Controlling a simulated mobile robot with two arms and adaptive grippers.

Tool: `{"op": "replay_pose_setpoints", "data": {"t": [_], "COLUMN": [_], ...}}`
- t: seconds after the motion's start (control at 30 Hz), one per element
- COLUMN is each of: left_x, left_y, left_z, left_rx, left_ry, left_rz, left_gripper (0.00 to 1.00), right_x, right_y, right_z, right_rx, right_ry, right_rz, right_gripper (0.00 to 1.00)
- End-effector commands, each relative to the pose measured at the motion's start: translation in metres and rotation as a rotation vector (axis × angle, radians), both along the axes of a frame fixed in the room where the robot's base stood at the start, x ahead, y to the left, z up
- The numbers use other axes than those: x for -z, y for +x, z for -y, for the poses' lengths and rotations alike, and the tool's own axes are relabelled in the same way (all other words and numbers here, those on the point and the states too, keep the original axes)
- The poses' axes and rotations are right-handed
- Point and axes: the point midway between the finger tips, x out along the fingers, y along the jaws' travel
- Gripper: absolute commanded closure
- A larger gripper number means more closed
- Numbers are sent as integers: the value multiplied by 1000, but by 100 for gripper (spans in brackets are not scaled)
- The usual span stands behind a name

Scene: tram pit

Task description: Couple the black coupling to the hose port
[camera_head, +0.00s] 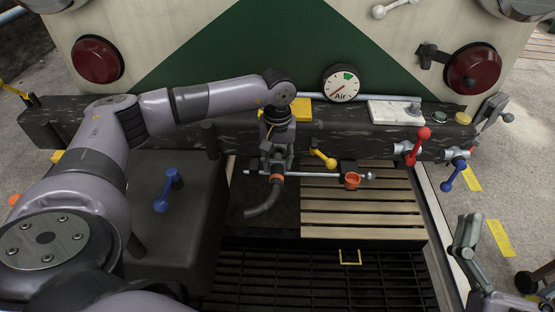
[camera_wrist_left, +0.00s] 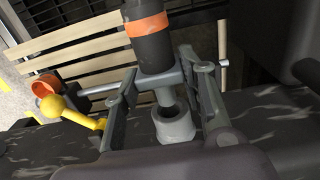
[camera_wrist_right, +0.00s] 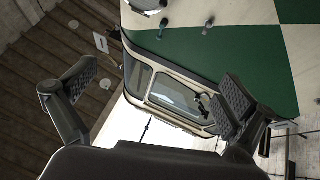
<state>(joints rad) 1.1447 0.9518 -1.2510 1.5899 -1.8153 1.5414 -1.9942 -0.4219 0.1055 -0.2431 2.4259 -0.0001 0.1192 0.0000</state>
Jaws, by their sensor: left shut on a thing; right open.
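The black coupling (camera_wrist_left: 150,45) with an orange band shows in the left wrist view, and in the head view (camera_head: 277,180) it hangs below my left gripper (camera_head: 277,162) with a curved grey hose (camera_head: 262,207) under it. My left gripper is shut on the coupling, a finger on each side of its grey collar. A grey ring-shaped socket (camera_wrist_left: 174,124), which may be the hose port, sits close to the coupling's narrow grey end. I cannot tell whether that end is inside it. My right gripper (camera_wrist_right: 155,98) is open and empty, away from the coupling.
A yellow handle (camera_head: 323,158) and an orange cup (camera_head: 352,180) are right of the coupling. Red (camera_head: 418,146) and blue (camera_head: 454,175) levers stand farther right on the dark beam (camera_head: 370,145). Wooden slats (camera_head: 360,205) and a dark grating (camera_head: 310,280) lie below.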

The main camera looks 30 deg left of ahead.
Motion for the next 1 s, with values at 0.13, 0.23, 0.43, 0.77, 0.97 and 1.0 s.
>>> {"op": "replay_pose_setpoints", "data": {"t": [0.13,0.23,0.43,0.77,0.97,1.0], "left_x": [-1,0,0,0,0,0], "left_y": [0,0,0,5,9,10], "left_z": [0,0,0,-3,-5,-6], "left_rx": [0,0,0,0,0,-1], "left_ry": [0,1,-1,1,1,0], "left_rz": [0,1,1,1,1,0], "left_gripper": [94,94,94,94,94,94], "right_x": [2,4,5,1,-4,-4], "right_y": [1,2,3,-1,-4,-5], "right_z": [0,0,0,1,1,0], "right_rx": [0,1,1,1,-1,-2], "right_ry": [-4,-6,-8,2,9,12], "right_rz": [-14,-24,-29,5,33,38], "right_gripper": [0,0,0,0,0,0]}}
